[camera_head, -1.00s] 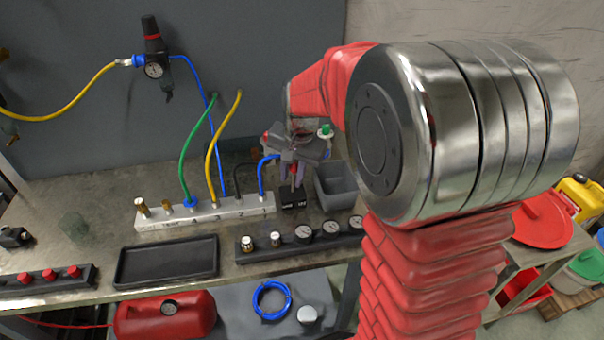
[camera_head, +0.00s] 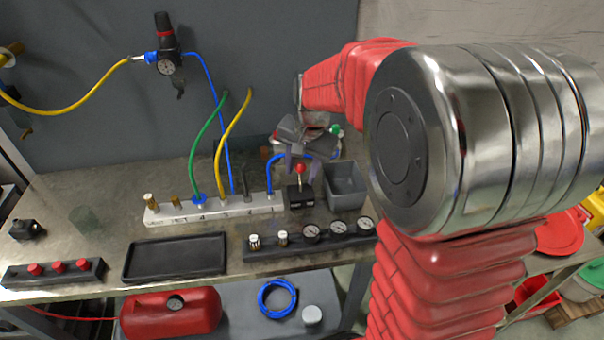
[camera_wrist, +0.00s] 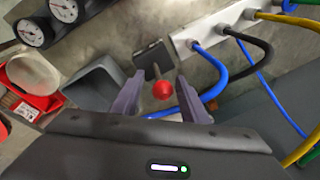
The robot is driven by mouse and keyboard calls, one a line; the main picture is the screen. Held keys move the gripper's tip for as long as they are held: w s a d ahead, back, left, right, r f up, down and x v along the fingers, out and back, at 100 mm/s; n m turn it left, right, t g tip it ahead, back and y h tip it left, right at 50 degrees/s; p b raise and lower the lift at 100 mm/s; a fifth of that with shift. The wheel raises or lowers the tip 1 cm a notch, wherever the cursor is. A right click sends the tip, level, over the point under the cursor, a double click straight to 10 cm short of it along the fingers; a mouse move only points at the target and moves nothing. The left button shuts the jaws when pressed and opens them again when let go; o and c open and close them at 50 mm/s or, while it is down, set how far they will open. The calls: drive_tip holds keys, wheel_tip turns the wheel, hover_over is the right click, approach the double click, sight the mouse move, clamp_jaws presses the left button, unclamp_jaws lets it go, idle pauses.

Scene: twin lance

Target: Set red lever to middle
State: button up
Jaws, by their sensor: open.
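The red lever (camera_head: 299,169) is a short stick with a red ball knob on a small black valve block (camera_head: 299,198) on the bench. In the wrist view the red knob (camera_wrist: 162,90) lies between and slightly beyond the fingertips, apart from both. My gripper (camera_wrist: 155,93) is open, with grey-purple fingers on either side of the knob. In the head view my gripper (camera_head: 302,160) hangs just behind and above the lever. The block (camera_wrist: 149,55) also shows in the wrist view. The lever looks roughly upright in the head view; its exact setting is hard to tell.
A grey bin (camera_head: 346,186) stands right of the valve block. A white manifold (camera_head: 215,209) with green, yellow, black and blue hoses stands left. A gauge strip (camera_head: 310,240) and black tray (camera_head: 174,259) lie in front. The blue hose (camera_wrist: 214,84) passes close to one finger.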

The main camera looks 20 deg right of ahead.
drive_tip(key=v, duration=1.2)
drive_tip(key=s+a+f+n+t, duration=0.1)
drive_tip(key=s+a+n, duration=0.2)
drive_tip(key=s, duration=0.7)
drive_tip(key=s+a+f+n+t, duration=0.2)
drive_tip(key=s+a+n, duration=0.2)
drive_tip(key=s, duration=0.6)
drive_tip(key=shift+s+f+n, duration=0.15)
drive_tip(key=shift+f+n, duration=0.05)
drive_tip(key=shift+n, duration=1)
drive_tip(key=shift+a, duration=0.1)
idle(1.3)
